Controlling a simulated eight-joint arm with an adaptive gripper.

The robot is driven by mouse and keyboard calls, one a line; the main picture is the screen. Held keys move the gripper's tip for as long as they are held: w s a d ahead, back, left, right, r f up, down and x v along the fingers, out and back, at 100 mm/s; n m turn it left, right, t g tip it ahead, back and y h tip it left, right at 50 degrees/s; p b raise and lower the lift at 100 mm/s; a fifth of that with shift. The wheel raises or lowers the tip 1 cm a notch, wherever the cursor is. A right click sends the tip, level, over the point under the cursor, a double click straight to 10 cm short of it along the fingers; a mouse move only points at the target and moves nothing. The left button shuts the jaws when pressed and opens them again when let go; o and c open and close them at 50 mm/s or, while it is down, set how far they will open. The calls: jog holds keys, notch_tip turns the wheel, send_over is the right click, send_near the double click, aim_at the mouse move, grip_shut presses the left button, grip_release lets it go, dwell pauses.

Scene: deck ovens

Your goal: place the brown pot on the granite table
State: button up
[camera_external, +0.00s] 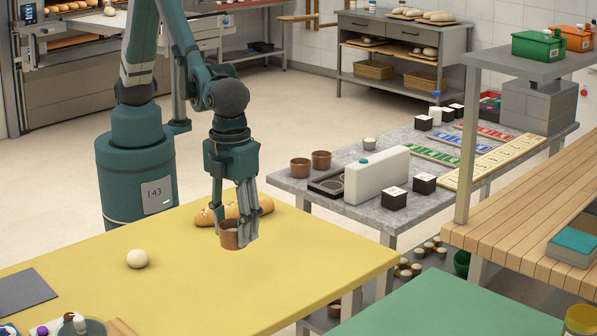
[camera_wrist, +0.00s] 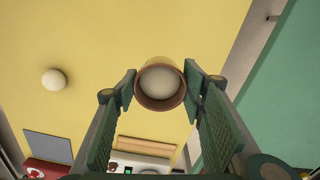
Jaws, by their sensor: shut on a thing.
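A brown pot (camera_external: 229,240) with something pale and rounded inside is between the fingers of my gripper (camera_external: 237,236), which is shut on it. In the wrist view the brown pot (camera_wrist: 149,102) shows its rim and pale contents, with a finger at each side. It is upright at the yellow table (camera_external: 150,300); I cannot tell whether its base touches the surface. The granite table (camera_external: 292,186) stands to the right, beyond the yellow table. Two other brown pots, one (camera_external: 300,169) beside the other (camera_external: 321,160), stand at its left end.
Bread loaves (camera_external: 266,204) lie right behind my gripper, and a dough ball (camera_external: 137,259) lies to its left.

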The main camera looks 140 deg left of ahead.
jog(key=r, duration=0.1)
jog(key=a+r, duration=0.1)
jog(key=r, duration=0.1)
jog(key=shift+w+a+r, duration=0.1)
jog(key=shift+r, duration=0.05)
jog(key=s+a+n+p, duration=0.15)
jog(key=a+n, duration=0.75)
jog(key=a, duration=4)
jog(key=s+a+n+p, duration=0.1)
jog(key=s+a+n, duration=0.3)
jog(key=s+a, duration=1.3)
jog(key=s+a+n, duration=0.4)
jog(key=s+a, duration=0.9)
jog(key=a, duration=0.9)
jog(key=shift+d+f, duration=0.15)
jog(key=shift+f, duration=1.15)
jog(key=shift+d+f, duration=0.1)
jog(key=shift+f, duration=1.2)
